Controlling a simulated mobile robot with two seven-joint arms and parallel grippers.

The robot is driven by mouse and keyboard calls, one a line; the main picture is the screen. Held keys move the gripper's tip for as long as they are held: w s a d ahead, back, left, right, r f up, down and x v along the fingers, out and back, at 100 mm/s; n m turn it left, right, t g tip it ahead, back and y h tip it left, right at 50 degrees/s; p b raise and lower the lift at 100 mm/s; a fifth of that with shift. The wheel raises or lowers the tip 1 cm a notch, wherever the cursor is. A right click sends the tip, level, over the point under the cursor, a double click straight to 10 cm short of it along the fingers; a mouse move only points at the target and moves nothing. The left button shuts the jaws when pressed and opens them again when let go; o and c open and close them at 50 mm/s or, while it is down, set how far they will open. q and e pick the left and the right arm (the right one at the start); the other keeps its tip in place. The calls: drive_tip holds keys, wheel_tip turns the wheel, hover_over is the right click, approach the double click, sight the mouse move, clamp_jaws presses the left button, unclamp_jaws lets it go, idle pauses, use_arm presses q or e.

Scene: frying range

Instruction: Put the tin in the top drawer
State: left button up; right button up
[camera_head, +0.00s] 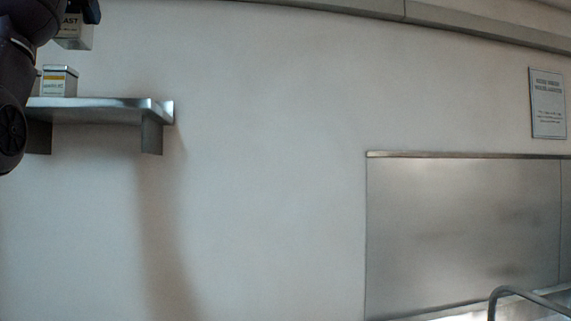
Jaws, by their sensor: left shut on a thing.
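A small tin (73,32), whose label shows the letters "AST", is held above the wall shelf at the upper left. My left gripper (82,12) is shut on it, and the gripper is partly cut off by the top edge of the view. The tin hangs clear of the shelf. My right gripper is out of view. No drawer shows in this view.
A steel wall shelf (100,104) carries another tin (60,82) with a yellow-banded label, close below the held one. A steel wall panel (460,230) and a curved metal tube (515,292) are at the lower right. The wall between is bare.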

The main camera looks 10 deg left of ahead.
use_arm(q)
drive_tip(key=s+d+f+m+h+b, duration=0.1)
drive_tip(key=d+f, duration=0.8)
drive_tip(key=f, duration=1.8)
drive_tip(key=s+d+f+m+h+b, duration=0.1)
drive_tip(key=s+d+f, duration=0.3)
drive_tip(key=f, duration=2.4)
drive_tip(key=s+d+f+m+h+b, duration=0.1)
drive_tip(key=d+f, duration=1.2)
drive_tip(key=f, duration=1.4)
drive_tip(key=shift+s+d+f+m+t+h, duration=0.15)
drive_tip(key=shift+s+d+m+t+h, duration=0.3)
drive_tip(key=shift+s+h, duration=0.6)
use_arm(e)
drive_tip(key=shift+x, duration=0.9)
use_arm(q)
drive_tip(key=shift+s+a+y, duration=0.1)
drive_tip(key=shift+s+y, duration=0.1)
drive_tip(key=shift+y, duration=0.05)
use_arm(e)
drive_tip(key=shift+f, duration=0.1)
